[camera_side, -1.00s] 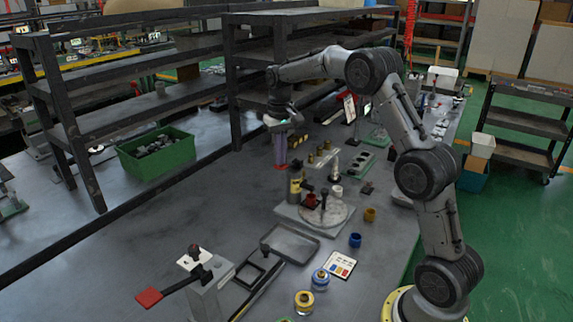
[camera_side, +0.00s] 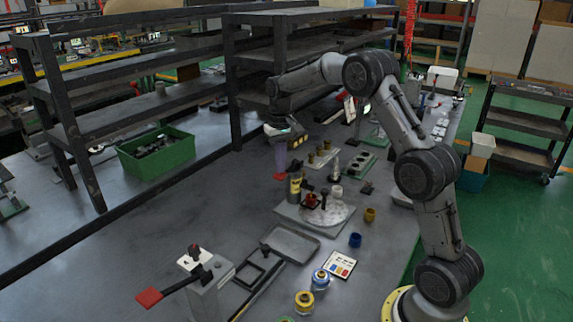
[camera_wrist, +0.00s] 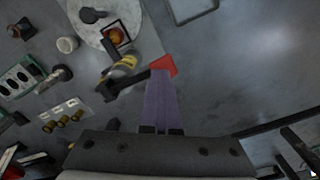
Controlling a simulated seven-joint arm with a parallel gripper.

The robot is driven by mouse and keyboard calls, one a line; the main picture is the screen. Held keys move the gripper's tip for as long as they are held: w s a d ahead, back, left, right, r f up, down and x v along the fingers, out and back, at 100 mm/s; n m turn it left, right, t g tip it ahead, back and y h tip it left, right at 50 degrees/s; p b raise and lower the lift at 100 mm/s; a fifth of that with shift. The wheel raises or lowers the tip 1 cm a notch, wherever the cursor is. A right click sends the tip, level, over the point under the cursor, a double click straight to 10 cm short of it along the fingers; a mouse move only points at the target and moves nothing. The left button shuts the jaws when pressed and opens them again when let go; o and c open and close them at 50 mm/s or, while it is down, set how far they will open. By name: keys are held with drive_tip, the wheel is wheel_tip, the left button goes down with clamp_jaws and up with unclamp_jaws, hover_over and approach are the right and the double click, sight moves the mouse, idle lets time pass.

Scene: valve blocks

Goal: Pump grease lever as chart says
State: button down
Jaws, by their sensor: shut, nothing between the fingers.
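A dark lever with a red end (camera_side: 280,176) reaches out from a black-and-yellow upright body (camera_side: 295,185). In the wrist view the red end (camera_wrist: 163,66) lies at the tips of my gripper's purple fingers, and the dark arm runs left to the yellow-banded body (camera_wrist: 122,66). My gripper (camera_side: 280,168) is shut with nothing between its fingers. Its tips are over the red end and appear to touch it; exact contact is hard to tell. A white card with coloured patches (camera_side: 341,264), perhaps the chart, lies at the front; its marks are too small to read.
A round pale plate (camera_side: 327,213) stands just right of the lever. A second red-ended lever (camera_side: 149,297) on a grey post (camera_side: 207,285) is at the front left. A green bin (camera_side: 155,152) and dark shelving stand behind.

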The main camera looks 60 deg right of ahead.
drive_tip(key=shift+f, duration=0.3)
drive_tip(key=shift+r, duration=2.35)
wheel_tip(320, 180, up, 6)
drive_tip(key=shift+f, duration=3)
drive_tip(key=shift+f, duration=0.4)
drive_tip(key=shift+f, duration=0.35)
